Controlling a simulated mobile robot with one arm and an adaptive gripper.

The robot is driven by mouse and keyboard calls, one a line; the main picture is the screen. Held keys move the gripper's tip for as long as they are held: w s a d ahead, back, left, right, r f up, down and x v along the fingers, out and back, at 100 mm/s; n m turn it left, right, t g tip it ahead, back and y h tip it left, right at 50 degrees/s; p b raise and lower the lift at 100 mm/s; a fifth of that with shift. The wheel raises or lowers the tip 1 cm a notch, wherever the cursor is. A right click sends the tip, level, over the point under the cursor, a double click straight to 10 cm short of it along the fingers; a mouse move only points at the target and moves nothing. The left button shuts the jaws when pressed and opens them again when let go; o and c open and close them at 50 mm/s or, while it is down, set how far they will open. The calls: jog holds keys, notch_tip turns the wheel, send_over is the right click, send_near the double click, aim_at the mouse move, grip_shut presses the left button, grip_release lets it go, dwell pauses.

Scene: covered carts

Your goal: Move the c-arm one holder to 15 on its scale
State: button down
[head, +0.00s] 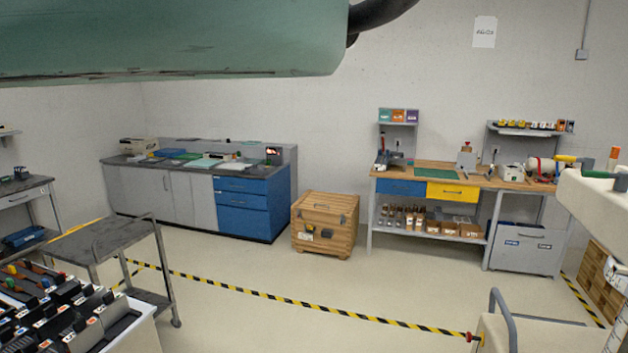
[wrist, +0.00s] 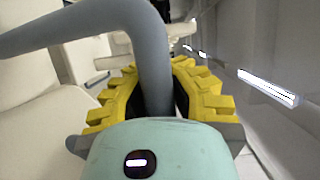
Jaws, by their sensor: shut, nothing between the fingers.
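The wrist view shows my gripper (wrist: 157,75) with two yellow toothed fingers. It is shut and holds nothing. A thick grey curved bar (wrist: 100,18) comes in from the left and bends down in front of the fingers, very close to them; whether it touches them I cannot tell. White rounded machine parts (wrist: 50,125) lie left of the fingers. In the head view, a white machine body (head: 600,212) with coloured levers (head: 585,162) stands at the right edge, perhaps a c-arm. My gripper is outside the head view.
A white housing with a grey looped handle (head: 500,312) stands at the lower right. A grey cart (head: 100,240) and a rack of dark items (head: 65,315) are at left. A wooden crate (head: 325,222) and a workbench (head: 440,178) stand at the back. Striped tape (head: 290,300) crosses the clear floor.

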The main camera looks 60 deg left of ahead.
jog(key=shift+s+a+f+t+b, duration=0.1)
jog(key=shift+s+a+t+b, duration=0.25)
jog(key=shift+a+b, duration=0.45)
jog(key=shift+s+a+t+b, duration=0.25)
jog(key=shift+s+a+b, duration=0.2)
jog(key=shift+b, duration=0.5)
jog(key=c, duration=1.7)
grip_release()
jog(key=o, duration=0.9)
jog(key=shift+d, duration=0.2)
jog(key=shift+s+f, duration=0.1)
